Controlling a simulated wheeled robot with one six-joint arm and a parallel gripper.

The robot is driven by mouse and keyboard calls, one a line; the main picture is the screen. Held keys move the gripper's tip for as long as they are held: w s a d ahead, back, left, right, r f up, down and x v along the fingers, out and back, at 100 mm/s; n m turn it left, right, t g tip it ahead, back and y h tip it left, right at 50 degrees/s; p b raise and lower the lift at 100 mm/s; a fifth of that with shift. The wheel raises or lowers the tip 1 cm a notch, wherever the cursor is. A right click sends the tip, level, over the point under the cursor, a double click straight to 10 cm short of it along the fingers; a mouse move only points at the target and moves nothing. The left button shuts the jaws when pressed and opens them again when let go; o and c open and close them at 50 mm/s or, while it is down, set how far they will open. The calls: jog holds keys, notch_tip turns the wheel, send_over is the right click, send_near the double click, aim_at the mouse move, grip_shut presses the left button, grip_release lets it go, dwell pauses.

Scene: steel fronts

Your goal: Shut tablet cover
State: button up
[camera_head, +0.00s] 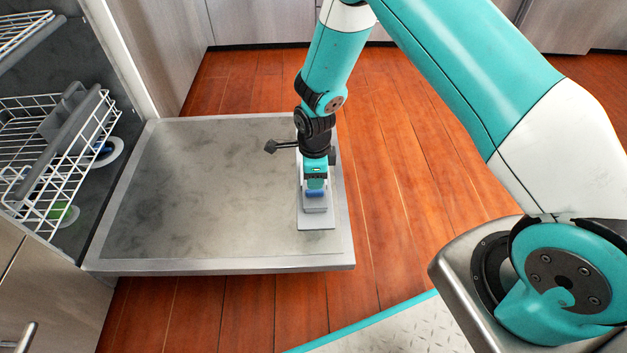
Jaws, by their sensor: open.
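The dishwasher door (190,200) is folded down flat. Near its right edge lies a pale grey tablet dispenser (316,223). A small blue piece, probably a tablet (316,193), shows on it just below my gripper. A pale strip beside the gripper may be the raised cover, but my gripper and wrist hide much of it, so I cannot tell its angle. My gripper (315,182) points down right over the dispenser. Its jaws are open, and the fingertips are small and partly hidden. I cannot tell whether they touch the cover.
The dishwasher tub with white wire racks (62,160) stands open at the left, with a few dishes inside. Wooden floor (400,170) lies free to the right of the door. Steel cabinet fronts (260,20) stand at the back.

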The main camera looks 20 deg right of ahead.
notch_tip(320, 180, up, 11)
jog(key=p, duration=0.3)
jog(key=shift+f+p, duration=0.15)
jog(key=shift+p, duration=0.25)
jog(key=shift+w, duration=0.1)
